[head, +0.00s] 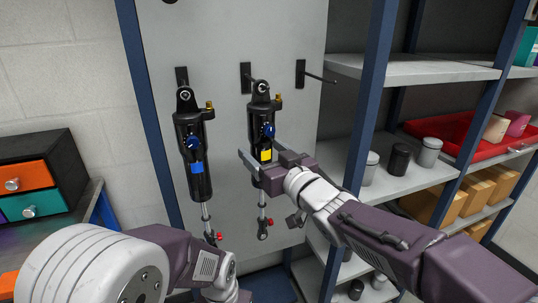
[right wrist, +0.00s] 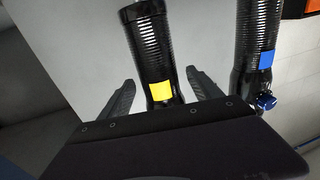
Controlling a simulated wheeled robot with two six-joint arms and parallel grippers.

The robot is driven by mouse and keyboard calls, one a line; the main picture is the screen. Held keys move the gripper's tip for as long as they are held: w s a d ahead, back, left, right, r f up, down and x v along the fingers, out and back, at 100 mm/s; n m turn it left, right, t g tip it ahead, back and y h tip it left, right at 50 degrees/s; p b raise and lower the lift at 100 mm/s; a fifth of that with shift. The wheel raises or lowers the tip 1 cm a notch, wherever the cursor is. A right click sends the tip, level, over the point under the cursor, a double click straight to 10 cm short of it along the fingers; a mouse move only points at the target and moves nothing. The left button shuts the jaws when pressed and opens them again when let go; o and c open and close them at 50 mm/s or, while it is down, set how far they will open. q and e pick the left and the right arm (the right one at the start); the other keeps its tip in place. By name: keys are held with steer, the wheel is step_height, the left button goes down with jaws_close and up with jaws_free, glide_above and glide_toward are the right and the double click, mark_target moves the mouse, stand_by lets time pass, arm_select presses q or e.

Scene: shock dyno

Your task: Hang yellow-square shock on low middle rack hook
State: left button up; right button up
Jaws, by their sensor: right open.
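The yellow-square shock (head: 262,125) is black with a yellow square and hangs upright, its top eye at the low middle rack hook (head: 246,77). My right gripper (head: 257,152) is open around its body near the yellow square. In the right wrist view, the yellow-square shock (right wrist: 150,45) stands between the two spread fingers (right wrist: 160,85), with a gap visible on each side. My left arm comes in at the lower left; its gripper fingers do not show.
A blue-square shock (head: 194,150) hangs just left on the neighbouring hook. The right hook (head: 302,73) is empty. A blue-post shelf (head: 375,85) with canisters (head: 399,160) and a red tray (head: 450,135) stands right. A drawer box (head: 45,170) is at left.

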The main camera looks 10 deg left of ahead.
steer(key=v, duration=0.8)
steer(key=shift+s+r, duration=0.1)
steer(key=shift+r, duration=0.05)
